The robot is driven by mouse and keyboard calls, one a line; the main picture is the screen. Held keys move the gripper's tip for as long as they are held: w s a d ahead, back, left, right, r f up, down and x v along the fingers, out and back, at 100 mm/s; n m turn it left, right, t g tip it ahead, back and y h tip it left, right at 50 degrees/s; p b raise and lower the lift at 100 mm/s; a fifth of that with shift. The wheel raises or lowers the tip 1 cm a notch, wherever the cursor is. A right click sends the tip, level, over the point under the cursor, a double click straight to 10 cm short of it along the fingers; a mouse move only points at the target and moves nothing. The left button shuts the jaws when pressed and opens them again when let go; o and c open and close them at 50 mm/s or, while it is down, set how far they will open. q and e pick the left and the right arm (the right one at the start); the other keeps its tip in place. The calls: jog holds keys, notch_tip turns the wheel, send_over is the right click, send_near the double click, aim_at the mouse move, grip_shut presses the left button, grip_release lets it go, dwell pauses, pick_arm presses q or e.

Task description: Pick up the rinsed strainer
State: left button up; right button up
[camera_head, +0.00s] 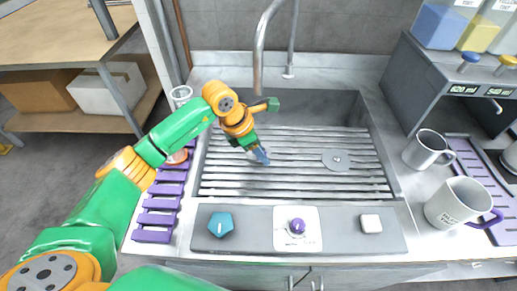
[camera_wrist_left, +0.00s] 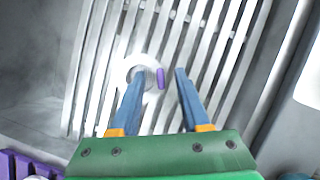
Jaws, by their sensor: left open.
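My left gripper (camera_head: 262,156) is over the left half of the slatted sink rack, its blue fingers pointing down. It is open, with its two fingers apart in the left wrist view (camera_wrist_left: 160,72). In that view a round, pale, ringed piece (camera_wrist_left: 147,74), which looks like the strainer, lies beyond the left fingertip and is partly covered by it. A small purple bit (camera_wrist_left: 160,79) shows beside it, between the fingertips. In the head view a flat grey disc (camera_head: 337,161) lies on the slats right of the gripper. I cannot tell whether it is the same piece.
The metal slats (camera_head: 300,183) cover the basin below the tap (camera_head: 258,60). A purple rack (camera_head: 158,204) lies at the left. Two mugs (camera_head: 426,149) (camera_head: 458,203) stand at the right. A front panel (camera_head: 258,230) holds a teal knob (camera_head: 220,224) and a purple knob (camera_head: 297,226).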

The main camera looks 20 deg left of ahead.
pick_arm(q)
jog(key=shift+s, duration=0.1)
grip_shut()
